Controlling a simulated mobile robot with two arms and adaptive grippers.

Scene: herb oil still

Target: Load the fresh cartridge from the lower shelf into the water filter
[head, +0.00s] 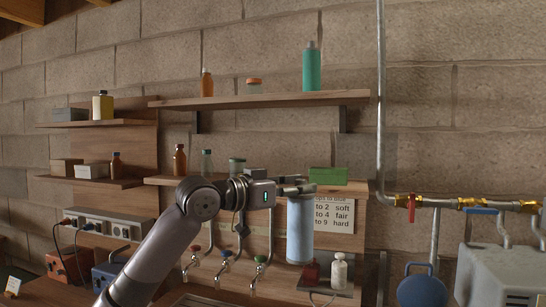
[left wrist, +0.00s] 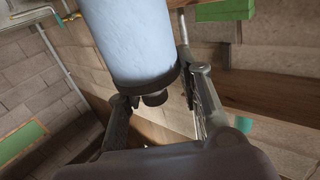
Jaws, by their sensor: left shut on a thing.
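My left gripper (head: 294,186) is shut on the fresh cartridge (head: 300,232), a pale blue-white cylinder hanging upright below the fingers. In the left wrist view the cartridge (left wrist: 132,38) has a dark end cap with a small knob, and the gripper (left wrist: 155,97) has one finger on each side of that end. The lower shelf (head: 165,181) runs behind the gripper along the block wall. I cannot make out the water filter for certain. My right gripper is not in view.
A green box (head: 327,175) stands on the lower shelf close behind the gripper. A dark red bottle (head: 311,273) and a white bottle (head: 339,271) stand on a small ledge below the cartridge. Taps (head: 225,262) are left; a pipe (head: 381,110) and red valve (head: 411,208) are right.

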